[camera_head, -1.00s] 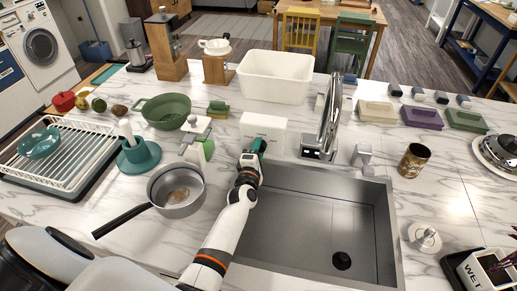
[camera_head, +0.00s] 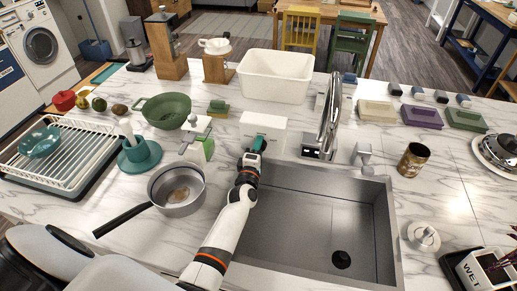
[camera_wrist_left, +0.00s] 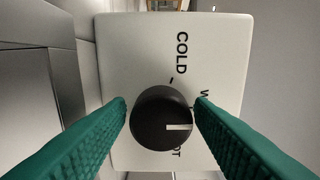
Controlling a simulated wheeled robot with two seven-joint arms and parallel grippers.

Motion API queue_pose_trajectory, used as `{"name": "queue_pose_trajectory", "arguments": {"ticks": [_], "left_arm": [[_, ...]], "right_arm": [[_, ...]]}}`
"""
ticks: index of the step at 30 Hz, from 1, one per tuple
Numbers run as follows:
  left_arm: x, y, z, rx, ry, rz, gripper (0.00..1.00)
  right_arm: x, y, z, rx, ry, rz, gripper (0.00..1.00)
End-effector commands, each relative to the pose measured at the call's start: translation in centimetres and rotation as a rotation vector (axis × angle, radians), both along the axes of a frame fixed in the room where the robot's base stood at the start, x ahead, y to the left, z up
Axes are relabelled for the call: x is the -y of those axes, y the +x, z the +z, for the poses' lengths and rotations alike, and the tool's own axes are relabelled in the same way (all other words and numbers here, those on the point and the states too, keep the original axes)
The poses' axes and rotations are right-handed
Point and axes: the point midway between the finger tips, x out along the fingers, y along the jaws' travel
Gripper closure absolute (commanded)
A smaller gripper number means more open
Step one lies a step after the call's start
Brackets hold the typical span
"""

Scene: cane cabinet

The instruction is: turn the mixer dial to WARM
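The mixer dial (camera_wrist_left: 161,118) is a round black knob with a white pointer line, on a white panel (camera_wrist_left: 135,45) in the left wrist view. The pointer points to the right in that view, towards the right finger. COLD is legible above; a W is partly covered by the right finger and "OT" by the dial's lower right. In the head view the panel is the front of a white box (camera_head: 264,122) behind the sink. My left gripper (camera_wrist_left: 161,104) has its green fingers on either side of the dial, with thin gaps visible. It also shows before the box (camera_head: 257,146). My right gripper is out of view.
The steel sink (camera_head: 310,222) lies right of my left arm, with the tap (camera_head: 329,115) behind it. A white tub (camera_head: 275,75) stands behind the box.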

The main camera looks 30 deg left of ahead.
Motion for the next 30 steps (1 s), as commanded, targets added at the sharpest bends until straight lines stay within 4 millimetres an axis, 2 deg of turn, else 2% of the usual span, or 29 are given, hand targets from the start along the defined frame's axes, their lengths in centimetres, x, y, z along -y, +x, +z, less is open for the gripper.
{"name": "queue_pose_trajectory", "arguments": {"ticks": [10,13,17,24,30], "left_arm": [[0.0,-0.1,0.1,0.000,-0.001,0.000,0.41],[0.2,-0.7,0.1,-0.001,0.000,0.000,0.41],[0.7,-2.7,0.3,-0.004,-0.001,-0.001,0.41],[2.0,-7.8,0.2,-0.004,-0.001,-0.001,0.41],[2.8,-10.7,0.1,-0.002,-0.001,-0.001,0.41]], "right_arm": [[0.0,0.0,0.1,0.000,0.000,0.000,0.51],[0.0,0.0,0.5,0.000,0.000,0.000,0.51],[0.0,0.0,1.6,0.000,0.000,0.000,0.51],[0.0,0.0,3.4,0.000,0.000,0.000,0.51],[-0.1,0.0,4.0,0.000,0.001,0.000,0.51]]}}
